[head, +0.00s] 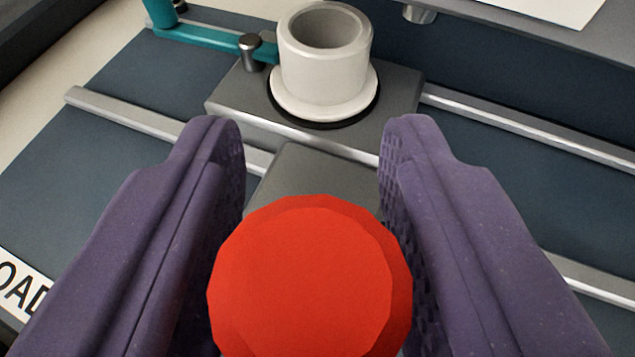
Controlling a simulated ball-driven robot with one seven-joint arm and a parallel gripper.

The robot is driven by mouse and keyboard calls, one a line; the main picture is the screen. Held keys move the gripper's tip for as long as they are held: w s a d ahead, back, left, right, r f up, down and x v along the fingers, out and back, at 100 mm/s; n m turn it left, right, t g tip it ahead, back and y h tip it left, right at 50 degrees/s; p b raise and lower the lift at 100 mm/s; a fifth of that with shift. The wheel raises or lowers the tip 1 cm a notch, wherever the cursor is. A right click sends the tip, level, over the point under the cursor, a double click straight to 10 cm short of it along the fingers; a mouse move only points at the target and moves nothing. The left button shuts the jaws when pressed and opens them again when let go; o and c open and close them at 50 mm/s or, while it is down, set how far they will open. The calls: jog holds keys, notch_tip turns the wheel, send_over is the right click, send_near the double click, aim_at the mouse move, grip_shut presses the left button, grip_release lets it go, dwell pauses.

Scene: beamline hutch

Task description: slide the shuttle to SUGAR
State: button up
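The shuttle (230,92) is a grey block on metal rails, with a white cup (325,62) standing upright on it. A grey tab (318,170) extends from its near side toward a large red knob (310,275). My gripper (312,150) has its two purple fingers on either side of the knob. The knob hides parts of the inner pads, so I cannot tell whether they touch it. The SUGAR mark is not in view.
Rails (530,128) run left and right over a dark blue-grey bed (80,150). A partly cut-off label reading "OAD" (22,287) is at lower left. A teal arm (205,38) with a metal pin (250,50) reaches the block's back left, beside the cup. A grey ledge (480,25) is at upper right.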

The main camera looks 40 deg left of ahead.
jog(key=p+v, duration=0.2)
jog(key=v, duration=0.6)
jog(key=shift+p, duration=0.35)
